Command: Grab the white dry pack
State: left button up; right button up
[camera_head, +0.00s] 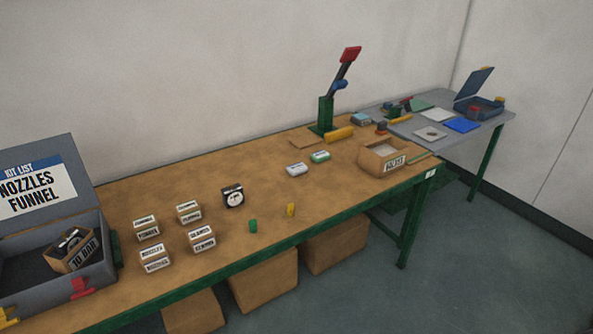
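A small white pack (297,169) lies flat on the brown workbench top (250,170), near the middle of the view. A dark mark is on its top, too small to read. A similar pack with green on it (320,156) lies just behind it to the right, apart from it. Neither of my grippers shows in the head view, and nothing touches the white pack.
An open grey case (75,215) stands at the left. Several labelled white blocks (155,258), a black-and-white gauge (233,196), green and yellow plugs, a green stand (325,115) and a cardboard box (375,162) surround open bench space. A grey table (465,143) stands at right.

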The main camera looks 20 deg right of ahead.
aim_at(296, 169)
jog(key=i+j, duration=0.1)
jog(key=i, duration=0.2)
jog(key=i+j+z, duration=0.15)
jog(key=i+z, duration=0.15)
jog(key=z, duration=0.15)
jog(key=i+j+z, duration=0.25)
jog(key=z, duration=0.2)
